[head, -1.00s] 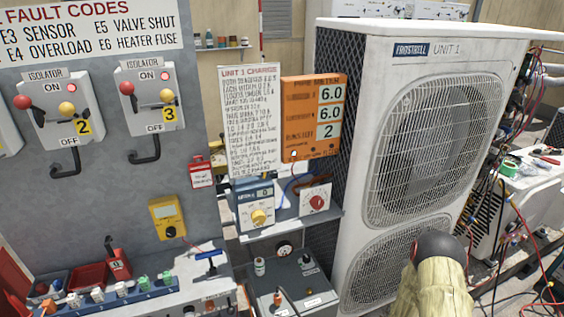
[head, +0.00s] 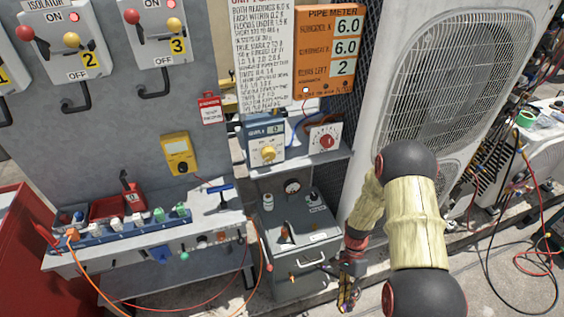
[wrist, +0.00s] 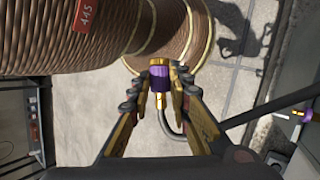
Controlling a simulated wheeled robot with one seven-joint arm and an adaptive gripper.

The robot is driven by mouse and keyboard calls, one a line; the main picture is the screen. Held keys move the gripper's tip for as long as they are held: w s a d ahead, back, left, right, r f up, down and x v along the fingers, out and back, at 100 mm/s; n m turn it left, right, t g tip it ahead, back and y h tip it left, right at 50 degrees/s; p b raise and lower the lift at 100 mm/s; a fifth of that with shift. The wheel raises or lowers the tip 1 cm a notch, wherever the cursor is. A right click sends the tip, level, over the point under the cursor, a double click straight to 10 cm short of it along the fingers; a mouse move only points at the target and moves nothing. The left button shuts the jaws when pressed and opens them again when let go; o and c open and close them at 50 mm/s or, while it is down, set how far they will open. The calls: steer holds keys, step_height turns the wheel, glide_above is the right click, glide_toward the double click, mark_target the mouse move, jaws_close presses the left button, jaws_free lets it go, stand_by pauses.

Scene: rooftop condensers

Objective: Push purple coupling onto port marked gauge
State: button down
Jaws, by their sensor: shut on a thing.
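The purple coupling (wrist: 160,80) is between my fingertips in the wrist view, with brass at its ends. A grey hose (wrist: 169,124) curves away from its lower brass end. My gripper (wrist: 159,86) is shut on the coupling and holds it in the air above the paving. In the head view my gripper (head: 347,299) hangs low, to the right of the grey cabinet (head: 290,262); the coupling is too small to make out there. A small brass fitting (wrist: 299,113) shows at the right edge of the wrist view. I cannot read any port marked gauge.
The orange pipe meter (head: 328,55) hangs above a shelf with a dial box (head: 262,140). A large condenser (head: 372,150) stands behind my arm. A bench (head: 150,255) with trailing orange hoses is at left. Cables (head: 520,215) loop at right.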

steer(key=w+d+r+n+t+h, duration=0.2)
steer(key=w+d+r+n+h, duration=0.4)
steer(key=w+r+n, duration=0.45)
steer(key=w+a+r+n+t+h, duration=0.1)
steer(key=w+a+r+n+t, duration=0.1)
steer(key=w+a+r, duration=0.3)
steer(key=w+a+n, duration=0.1)
steer(key=a, duration=0.3)
steer(key=shift+w+r+n+h, duration=0.15)
steer(key=shift+w+n+h, duration=0.05)
steer(key=shift+n+h, duration=0.15)
